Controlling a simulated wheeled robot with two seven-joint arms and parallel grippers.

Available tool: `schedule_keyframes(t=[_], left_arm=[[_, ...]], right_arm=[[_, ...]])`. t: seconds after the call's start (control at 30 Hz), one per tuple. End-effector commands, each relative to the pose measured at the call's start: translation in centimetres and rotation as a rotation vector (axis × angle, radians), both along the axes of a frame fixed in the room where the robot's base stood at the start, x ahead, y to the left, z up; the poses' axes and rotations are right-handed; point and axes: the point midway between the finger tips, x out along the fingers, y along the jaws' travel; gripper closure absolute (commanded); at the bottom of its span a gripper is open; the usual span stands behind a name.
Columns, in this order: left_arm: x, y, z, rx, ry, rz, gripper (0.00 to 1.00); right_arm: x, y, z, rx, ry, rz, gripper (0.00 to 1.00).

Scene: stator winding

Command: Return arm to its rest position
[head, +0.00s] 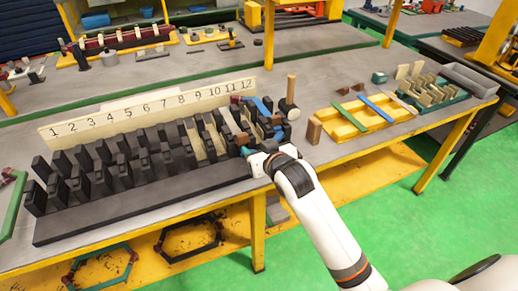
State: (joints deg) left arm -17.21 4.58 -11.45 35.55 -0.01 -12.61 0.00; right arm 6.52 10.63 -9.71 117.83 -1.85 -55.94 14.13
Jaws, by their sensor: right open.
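My right arm reaches in from the lower right of the head view. Its gripper (250,150) is at the near right end of the black stator block (150,202), by the slots below numbers 11 and 12. It is open, but its fingers are small and partly hidden by the wrist. A numbered board (150,107), marked 1 to 12, stands behind the block. Blue pieces (263,106) and a brown piece sit among the right-hand slots. I cannot tell whether the gripper touches the block. My left gripper is not in view.
A wooden-handled mallet (290,98) stands right of the block, near a brown block (314,130). Further right are a yellow tray (350,128) with coloured strips, a teal rack (435,100) of beige pieces and a grey bin (470,80). Open green floor (400,220) lies in front.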

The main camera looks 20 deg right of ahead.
Motion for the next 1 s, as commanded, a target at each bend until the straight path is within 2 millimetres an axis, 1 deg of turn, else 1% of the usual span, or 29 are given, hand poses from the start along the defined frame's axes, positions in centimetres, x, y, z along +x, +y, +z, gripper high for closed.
schedule_keyframes(t=[0.33,0.4,0.47,0.57,0.6,0.67,0.7,0.8,1.0], left_arm=[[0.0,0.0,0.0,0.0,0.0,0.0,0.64],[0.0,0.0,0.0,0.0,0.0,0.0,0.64],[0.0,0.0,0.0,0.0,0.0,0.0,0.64],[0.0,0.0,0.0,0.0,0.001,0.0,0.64],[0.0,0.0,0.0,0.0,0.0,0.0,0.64],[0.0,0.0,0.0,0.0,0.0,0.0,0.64],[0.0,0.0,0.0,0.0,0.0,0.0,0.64],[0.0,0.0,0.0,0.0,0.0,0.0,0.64],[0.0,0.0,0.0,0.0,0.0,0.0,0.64]], right_arm=[[0.0,0.0,-0.1,0.0,0.001,0.0,0.44],[-0.5,0.0,-0.6,-0.003,0.019,0.001,0.44],[-1.7,0.1,-1.8,-0.008,0.058,0.002,0.44],[-5.6,0.2,-5.1,-0.025,0.179,0.007,0.44],[-7.7,0.2,-6.6,-0.034,0.242,0.012,0.44],[-11.0,0.2,-8.6,-0.049,0.335,0.021,0.44],[-12.9,0.2,-9.6,-0.058,0.39,0.027,0.44],[-17.0,0.2,-11.3,-0.075,0.503,0.041,0.44],[-23.5,0.1,-13.3,-0.098,0.676,0.069,0.44]])
